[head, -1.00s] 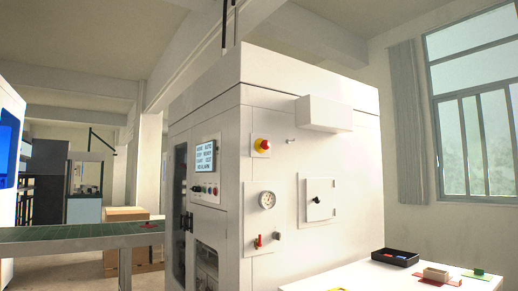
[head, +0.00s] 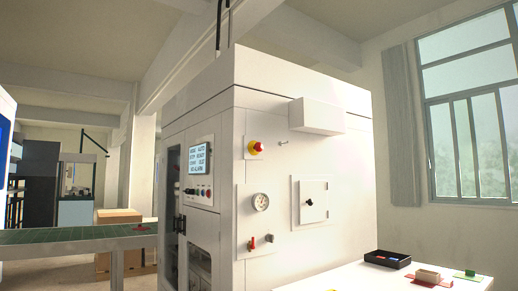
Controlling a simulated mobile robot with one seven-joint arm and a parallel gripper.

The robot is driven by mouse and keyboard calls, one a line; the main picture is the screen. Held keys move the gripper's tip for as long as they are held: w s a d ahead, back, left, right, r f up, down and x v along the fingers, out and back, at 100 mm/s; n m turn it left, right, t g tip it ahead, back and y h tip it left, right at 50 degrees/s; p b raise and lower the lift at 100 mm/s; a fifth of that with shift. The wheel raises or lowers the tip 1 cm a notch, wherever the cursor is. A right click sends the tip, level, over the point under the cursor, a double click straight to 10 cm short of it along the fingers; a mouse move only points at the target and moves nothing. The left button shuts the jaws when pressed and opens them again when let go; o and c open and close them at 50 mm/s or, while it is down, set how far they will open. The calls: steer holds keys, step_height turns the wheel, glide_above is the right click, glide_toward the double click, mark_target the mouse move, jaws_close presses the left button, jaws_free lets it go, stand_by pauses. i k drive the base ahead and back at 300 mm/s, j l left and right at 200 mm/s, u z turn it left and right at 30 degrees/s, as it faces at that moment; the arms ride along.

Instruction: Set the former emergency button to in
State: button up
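The former (head: 300,85) is a large white cabinet in the middle of the head view. Its emergency button (head: 256,147) is a red mushroom head on a yellow collar, mounted on a pale plate high on the right-hand face. The red head stands out from the collar; I cannot tell from here whether it is pressed in. My gripper is not in view, and nothing touches the button.
Below the button are a round gauge (head: 260,202), a red lever (head: 252,244) and a small hatch (head: 313,201). A white box (head: 317,117) juts out at upper right. A white table (head: 345,278) with a black tray (head: 387,259) stands in front. A green conveyor (head: 75,235) is left.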

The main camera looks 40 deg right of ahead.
mark_target(258, 147)
steer(key=i, duration=0.35)
steer(key=i+z, duration=0.25)
steer(key=i+j+z, duration=0.1)
steer(key=i+z, duration=0.2)
steer(key=i, duration=0.15)
